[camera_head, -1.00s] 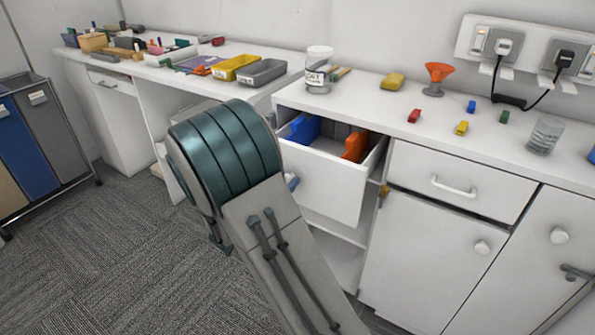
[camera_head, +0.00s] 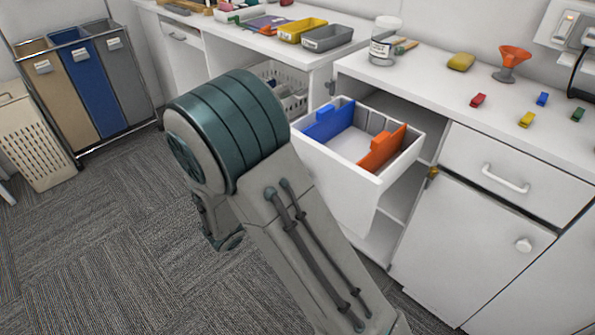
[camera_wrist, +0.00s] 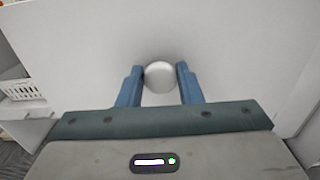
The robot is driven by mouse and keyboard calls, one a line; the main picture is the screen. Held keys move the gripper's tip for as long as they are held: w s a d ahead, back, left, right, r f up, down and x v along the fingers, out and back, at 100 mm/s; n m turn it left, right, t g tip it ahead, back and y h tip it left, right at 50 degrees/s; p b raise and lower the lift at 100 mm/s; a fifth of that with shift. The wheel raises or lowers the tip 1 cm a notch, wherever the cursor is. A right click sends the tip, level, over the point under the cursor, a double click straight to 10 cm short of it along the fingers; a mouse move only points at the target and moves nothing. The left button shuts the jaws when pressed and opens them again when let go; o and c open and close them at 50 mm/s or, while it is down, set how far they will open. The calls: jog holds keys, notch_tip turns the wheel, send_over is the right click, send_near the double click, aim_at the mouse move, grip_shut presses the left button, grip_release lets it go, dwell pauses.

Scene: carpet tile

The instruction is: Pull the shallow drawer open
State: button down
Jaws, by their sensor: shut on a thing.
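A white drawer (camera_head: 335,183) with a tall front stands well out of the counter. Inside it are a blue divider (camera_head: 329,121), an orange divider (camera_head: 382,149) and bare compartments. In the wrist view, my gripper (camera_wrist: 160,82) has its blue fingers on either side of a round pale knob (camera_wrist: 160,76) on the white drawer front (camera_wrist: 230,50), shut on it. In the head view my arm hides the knob and the fingers.
A cupboard door (camera_head: 470,240) with a round knob is closed below the bar-handled drawer. Sorting bins (camera_head: 85,85) stand at the left. The carpet (camera_head: 110,240) left of my arm is clear.

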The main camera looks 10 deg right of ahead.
jog(key=shift+s+a, duration=0.15)
jog(key=shift+a, duration=0.05)
jog(key=shift+f, duration=0.1)
jog(key=c, duration=1.3)
grip_release()
jog(key=shift+o, duration=1.2)
jog(key=shift+s+a, duration=0.1)
jog(key=shift+a, duration=0.1)
jog(key=shift+d, duration=0.15)
jog(key=v, duration=1.4)
jog(key=shift+p, duration=0.35)
